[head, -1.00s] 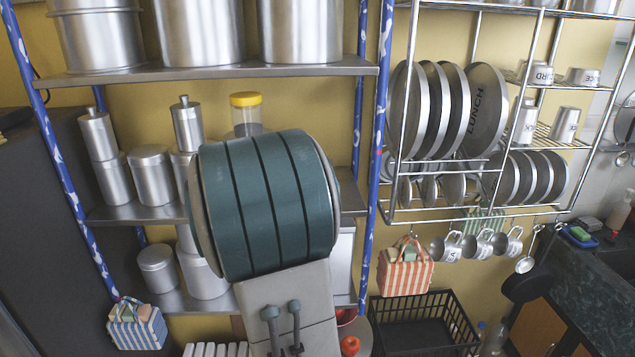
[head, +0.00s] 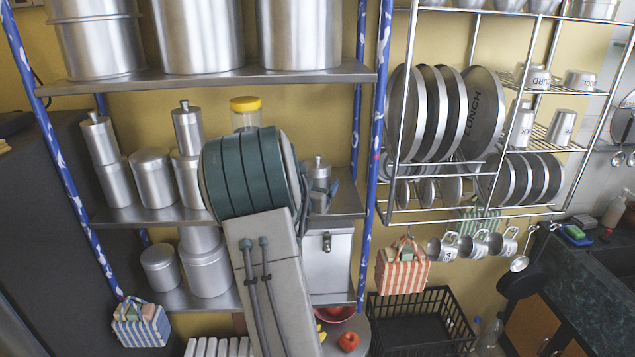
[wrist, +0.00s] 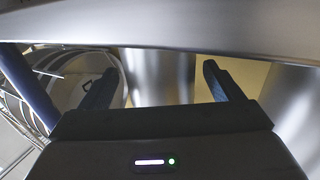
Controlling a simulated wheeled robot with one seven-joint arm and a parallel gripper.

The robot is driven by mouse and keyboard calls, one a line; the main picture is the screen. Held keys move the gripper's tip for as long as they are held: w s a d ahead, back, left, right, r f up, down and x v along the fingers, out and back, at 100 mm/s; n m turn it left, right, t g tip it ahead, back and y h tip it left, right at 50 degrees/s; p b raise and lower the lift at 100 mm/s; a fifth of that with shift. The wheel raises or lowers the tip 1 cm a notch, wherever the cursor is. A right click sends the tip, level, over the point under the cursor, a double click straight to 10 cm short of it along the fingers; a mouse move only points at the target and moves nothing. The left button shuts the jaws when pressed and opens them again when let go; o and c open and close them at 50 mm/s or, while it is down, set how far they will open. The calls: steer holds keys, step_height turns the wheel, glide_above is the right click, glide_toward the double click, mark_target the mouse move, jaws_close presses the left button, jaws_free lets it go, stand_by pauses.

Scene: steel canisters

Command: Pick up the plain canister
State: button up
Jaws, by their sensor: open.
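Several plain steel canisters stand on the shelves. A small one with a knobbed lid (head: 318,172) shows on the middle shelf, just right of my arm, partly covered. I cannot tell which is the one meant. In the wrist view my gripper (wrist: 159,69) is open and empty, with a steel cylinder (wrist: 158,80) seen between its fingers, apart from them as far as I can tell. In the head view my arm hides most of the gripper.
A shelf edge (wrist: 160,28) crosses the top of the wrist view, close above the fingers. Another steel cylinder (wrist: 292,100) stands at right there. A blue post (head: 375,150) and a wire plate rack (head: 400,217) stand right of the shelves. A yellow-lidded jar (head: 245,104) stands behind my arm.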

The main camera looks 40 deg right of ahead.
steer(key=shift+w, duration=0.1)
steer(key=c, duration=1.2)
steer(key=shift+d, duration=0.1)
steer(key=shift+r, duration=0.15)
